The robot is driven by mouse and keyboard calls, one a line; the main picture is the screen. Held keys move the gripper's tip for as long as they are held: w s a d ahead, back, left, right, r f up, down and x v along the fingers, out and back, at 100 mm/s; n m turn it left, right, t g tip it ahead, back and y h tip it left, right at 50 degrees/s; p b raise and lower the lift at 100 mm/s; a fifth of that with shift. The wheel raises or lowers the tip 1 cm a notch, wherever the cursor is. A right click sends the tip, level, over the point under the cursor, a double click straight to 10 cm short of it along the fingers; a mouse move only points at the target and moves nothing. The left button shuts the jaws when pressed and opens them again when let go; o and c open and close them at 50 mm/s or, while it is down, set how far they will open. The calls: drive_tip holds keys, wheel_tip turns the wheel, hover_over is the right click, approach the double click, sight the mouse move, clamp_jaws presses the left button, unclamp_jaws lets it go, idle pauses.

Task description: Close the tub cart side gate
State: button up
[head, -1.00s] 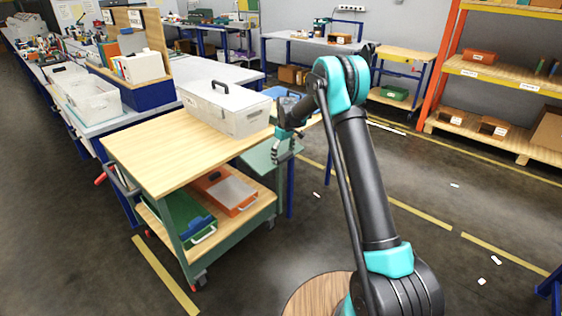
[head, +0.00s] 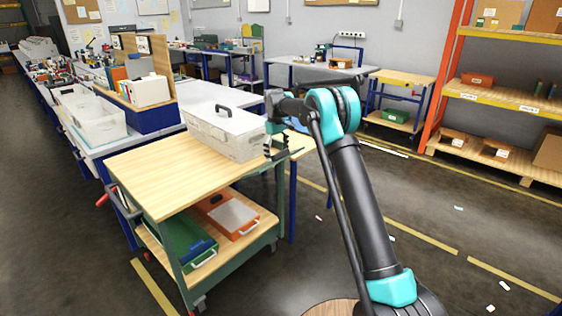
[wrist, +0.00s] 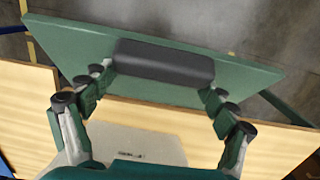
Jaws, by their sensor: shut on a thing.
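The tub cart has a wooden top (head: 155,177) and a green frame. In the wrist view its green side gate (wrist: 70,45) spans the upper part, against the wooden top's edge, with a dark grey grip bar (wrist: 163,61) on it. My gripper (wrist: 160,82) is shut on the grip bar, with a fingertip at each end. In the head view my gripper (head: 275,146) is at the cart's far right side; the gate is mostly hidden or edge-on there, so its exact angle is hard to tell.
A grey-white lidded box (head: 228,135) stands on the cart top, close to my gripper. Green (head: 188,243) and orange (head: 228,215) trays lie on the lower shelf. A long bench (head: 112,142) is at left.

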drive_tip(key=shift+w+a+r, duration=0.55)
drive_tip(key=shift+w+a, duration=0.05)
drive_tip(key=shift+a, duration=0.2)
drive_tip(key=shift+w+a+r, duration=0.5)
drive_tip(key=shift+w+a, duration=0.05)
drive_tip(key=shift+a, duration=0.2)
idle(0.4)
drive_tip(key=o, duration=1.5)
drive_tip(key=shift+o, duration=0.2)
wheel_tip(320, 180, up, 12)
drive_tip(key=shift+w+a, duration=0.2)
drive_tip(key=shift+a, duration=0.05)
